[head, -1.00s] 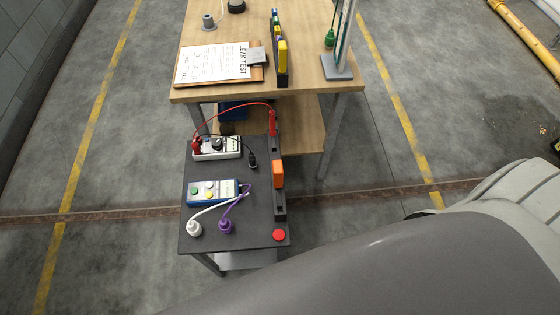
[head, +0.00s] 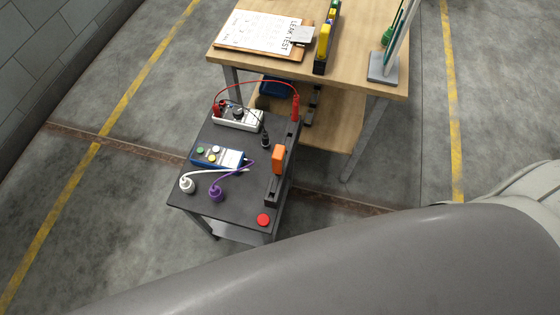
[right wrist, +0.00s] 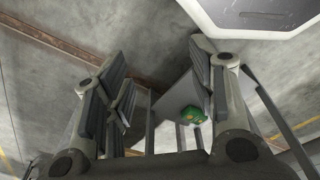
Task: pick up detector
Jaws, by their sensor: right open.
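No label in view names the detector, so I cannot tell for sure which item it is. Candidates in the head view are an orange handheld unit (head: 278,159) upright in a black rack on the small dark cart (head: 240,205), and a yellow unit (head: 324,42) in a black rack on the wooden bench (head: 385,82). My right gripper (right wrist: 160,75) shows in the right wrist view, open, with nothing between its fingers. A green and yellow thing (right wrist: 192,116) shows beyond them, too small to identify. My left gripper is not in view.
The cart also carries a white meter (head: 238,119) with red and black leads, a blue-white box (head: 217,157), white and purple plugs, and a red button (head: 263,220). A clipboard (head: 258,32) and a stand (head: 384,68) are on the bench. Concrete floor is clear at left.

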